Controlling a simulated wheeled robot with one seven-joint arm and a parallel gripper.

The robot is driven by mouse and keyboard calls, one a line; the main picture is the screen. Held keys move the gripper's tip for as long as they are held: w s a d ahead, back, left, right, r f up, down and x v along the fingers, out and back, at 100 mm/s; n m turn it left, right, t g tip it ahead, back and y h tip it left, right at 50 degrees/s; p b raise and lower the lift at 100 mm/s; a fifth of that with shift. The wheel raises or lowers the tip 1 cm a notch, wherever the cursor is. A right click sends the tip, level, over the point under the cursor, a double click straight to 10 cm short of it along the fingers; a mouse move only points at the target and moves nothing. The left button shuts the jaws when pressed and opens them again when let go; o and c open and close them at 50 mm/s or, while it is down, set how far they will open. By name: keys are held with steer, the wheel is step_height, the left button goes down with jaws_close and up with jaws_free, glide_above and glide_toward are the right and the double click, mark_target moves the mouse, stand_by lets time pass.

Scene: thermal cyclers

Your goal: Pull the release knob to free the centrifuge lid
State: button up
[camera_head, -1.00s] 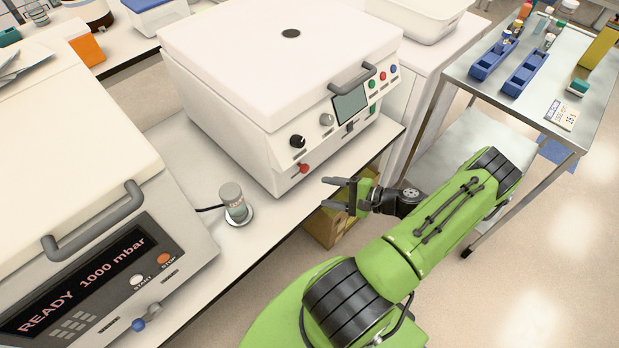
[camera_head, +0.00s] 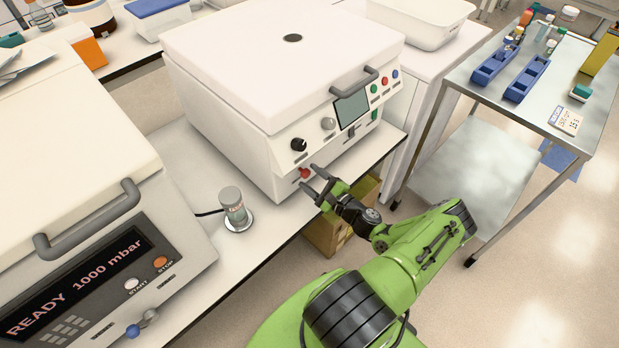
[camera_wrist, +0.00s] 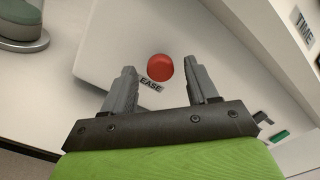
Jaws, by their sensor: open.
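The centrifuge (camera_head: 285,70) is a white box on the bench with its lid (camera_head: 270,45) shut and a grey handle at the lid's front. A red release knob (camera_head: 305,173) sits low on its front panel. In the wrist view the red knob (camera_wrist: 160,67) shows just beyond and between my fingertips, with a label partly reading "EASE" below it. My gripper (camera_head: 312,180) is open and empty, its two fingers pointing at the knob. It also shows in the wrist view (camera_wrist: 161,78). I cannot tell whether a finger touches the knob.
A small capped cylinder (camera_head: 234,208) with a cable stands on the bench left of the knob. A white machine (camera_head: 80,190) reading "READY 1000 mbar" is at the left. A metal cart (camera_head: 550,85) with blue racks stands at the right. A cardboard box (camera_head: 335,230) is under the bench.

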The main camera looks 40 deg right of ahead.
steer(key=shift+w, duration=0.7)
jaws_close()
